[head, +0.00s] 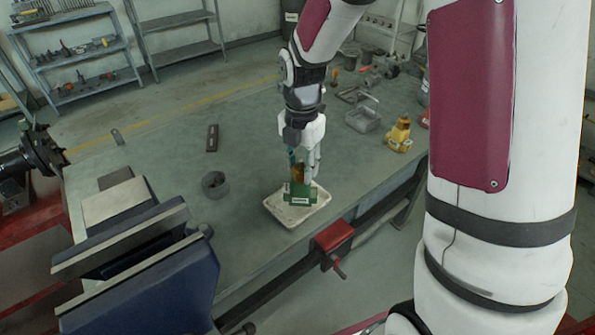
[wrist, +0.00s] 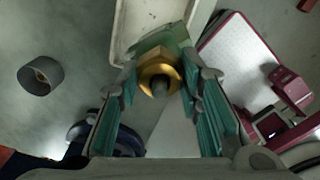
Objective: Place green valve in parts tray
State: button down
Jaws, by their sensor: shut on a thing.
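The green valve (head: 299,195) has a brass stem part and is at the parts tray (head: 275,207), a shallow pale tray near the bench's front edge. In the head view the valve appears over the tray; I cannot tell whether it rests on the tray floor. My gripper (head: 304,170) points down and is shut on the valve's upper brass part. In the wrist view the brass nut (wrist: 158,75) sits between the teal finger pads, with the green body (wrist: 165,42) beyond it and the tray's pale rim (wrist: 122,40) beside it.
A grey ring (head: 215,185) stands left of the tray. A blue vise (head: 160,265) is at the left front. A yellow valve (head: 400,136) and a clear bin (head: 363,119) are at right. A red clamp (head: 333,237) is on the front edge. The bench middle is mostly clear.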

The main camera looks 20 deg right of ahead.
jog(key=shift+w+f, duration=0.15)
jog(key=shift+w, duration=0.9)
jog(key=shift+f, duration=1.8)
jog(key=c, duration=1.1)
grip_release()
